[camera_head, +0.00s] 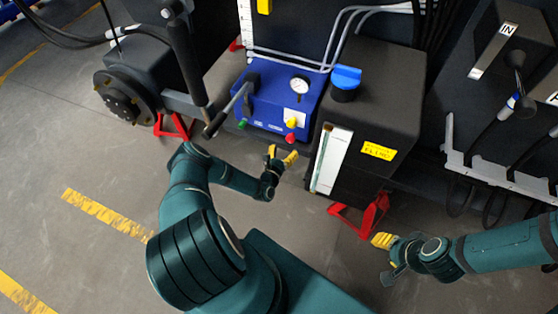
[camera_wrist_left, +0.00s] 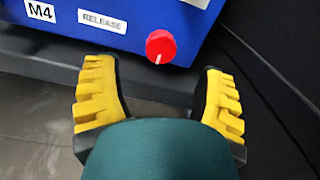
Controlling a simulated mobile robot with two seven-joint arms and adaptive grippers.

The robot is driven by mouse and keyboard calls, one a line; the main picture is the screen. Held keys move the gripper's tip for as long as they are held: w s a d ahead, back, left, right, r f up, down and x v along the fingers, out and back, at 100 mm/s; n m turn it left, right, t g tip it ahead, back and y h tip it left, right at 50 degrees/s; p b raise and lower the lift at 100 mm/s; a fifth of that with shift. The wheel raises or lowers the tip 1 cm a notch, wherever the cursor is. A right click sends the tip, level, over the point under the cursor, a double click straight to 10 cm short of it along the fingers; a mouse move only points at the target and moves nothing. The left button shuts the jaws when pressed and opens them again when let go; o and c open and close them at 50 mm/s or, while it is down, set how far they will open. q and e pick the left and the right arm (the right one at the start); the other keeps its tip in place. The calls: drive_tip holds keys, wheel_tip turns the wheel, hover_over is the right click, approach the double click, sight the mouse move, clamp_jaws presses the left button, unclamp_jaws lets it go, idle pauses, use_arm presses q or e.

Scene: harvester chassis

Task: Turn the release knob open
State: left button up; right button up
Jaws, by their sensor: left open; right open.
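The release knob (camera_wrist_left: 160,46) is a red round knob with a white mark, low on the front of the blue box (camera_head: 262,100). In the head view the knob (camera_head: 291,138) is at the box's lower right. The left wrist view shows a RELEASE label (camera_wrist_left: 102,22) to its left. My left gripper (camera_head: 282,154) is open and empty, just in front of and below the knob. In the left wrist view its yellow fingers (camera_wrist_left: 160,97) are spread, with the knob beyond and between them, apart from both. My right gripper (camera_head: 384,257) is at the lower right, open and away from the box.
A black tank (camera_head: 402,120) with a blue cap (camera_head: 346,78) stands right of the blue box. A lever (camera_head: 229,108) sticks out at the box's left. Red stands (camera_head: 361,216) are on the floor. The floor (camera_head: 90,150) at left is clear.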

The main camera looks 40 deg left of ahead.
use_arm(q)
drive_tip(key=v, duration=0.6)
idle(0.5)
